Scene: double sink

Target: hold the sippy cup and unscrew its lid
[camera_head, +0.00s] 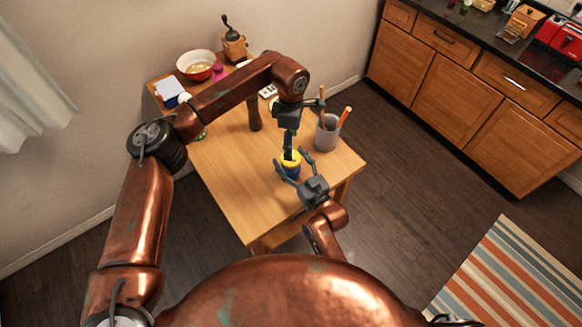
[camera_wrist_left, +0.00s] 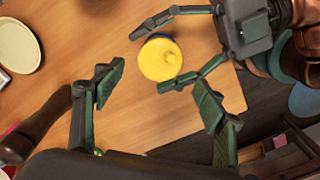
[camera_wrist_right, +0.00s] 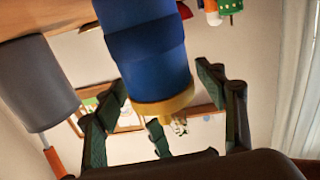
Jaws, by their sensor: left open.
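The sippy cup has a blue body and a yellow lid (camera_head: 291,157) and stands upright on the wooden table. The lid shows from above in the left wrist view (camera_wrist_left: 159,60). My left gripper (camera_head: 289,150) is above the cup with its fingers spread, apart from the lid. My right gripper (camera_head: 292,172) reaches in low from the front, its fingers on either side of the cup. In the right wrist view the blue body (camera_wrist_right: 147,55) appears upside down between the right fingers (camera_wrist_right: 165,105), with a gap on the right; contact on the left is unclear.
A grey utensil holder (camera_head: 327,133) stands to the right of the cup. A brown pepper mill (camera_head: 254,114) stands behind it to the left. A red and white bowl (camera_head: 196,65) and a coffee grinder (camera_head: 234,42) are at the back. The table's front left is clear.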

